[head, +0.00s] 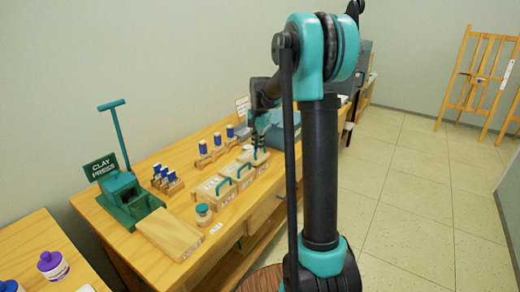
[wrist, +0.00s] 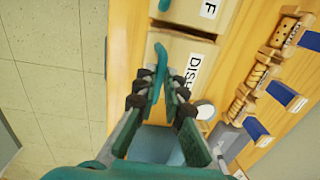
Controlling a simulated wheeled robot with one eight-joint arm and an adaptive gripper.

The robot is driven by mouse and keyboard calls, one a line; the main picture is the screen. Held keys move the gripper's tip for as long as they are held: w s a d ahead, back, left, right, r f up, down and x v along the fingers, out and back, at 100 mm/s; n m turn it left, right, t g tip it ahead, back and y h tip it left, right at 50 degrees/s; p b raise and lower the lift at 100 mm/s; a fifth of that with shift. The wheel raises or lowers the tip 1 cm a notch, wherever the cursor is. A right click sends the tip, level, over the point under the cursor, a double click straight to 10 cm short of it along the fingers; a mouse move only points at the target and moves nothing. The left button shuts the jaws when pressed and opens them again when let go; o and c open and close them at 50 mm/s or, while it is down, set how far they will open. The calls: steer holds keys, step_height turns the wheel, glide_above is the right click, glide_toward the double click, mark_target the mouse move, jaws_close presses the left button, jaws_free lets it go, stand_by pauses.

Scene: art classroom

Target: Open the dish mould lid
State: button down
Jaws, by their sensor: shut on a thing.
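The dish mould is a pale wooden box with a white DISH label (wrist: 193,72) and a teal lid handle (wrist: 160,62). In the wrist view, my gripper (wrist: 160,92) has one finger on each side of this handle and is shut on it. The fingers hide the near part of the handle and some of the label. In the head view, my gripper (head: 259,148) is at the farthest of the mould boxes in the row, partly hidden behind my arm. I cannot tell whether the lid is raised.
Two more mould boxes with teal handles (head: 213,189) (head: 236,174) stand nearer in the row. A green clay press (head: 125,196), a small jar (head: 203,214) and racks of blue-topped tools (head: 167,180) share the bench. Tiled floor (head: 400,190) lies open to the right.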

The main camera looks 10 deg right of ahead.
steer(key=w+a, duration=1.3)
steer(key=shift+a+f+g+h, duration=0.15)
steer(key=shift+a+g+h, duration=0.15)
steer(key=shift+g+h, duration=0.1)
stand_by(0.4)
stand_by(0.3)
steer(key=c, duration=1.6)
jaws_free()
steer(key=shift+w+a+f, duration=0.15)
steer(key=shift+w+a, duration=0.05)
steer(key=shift+d, duration=0.2)
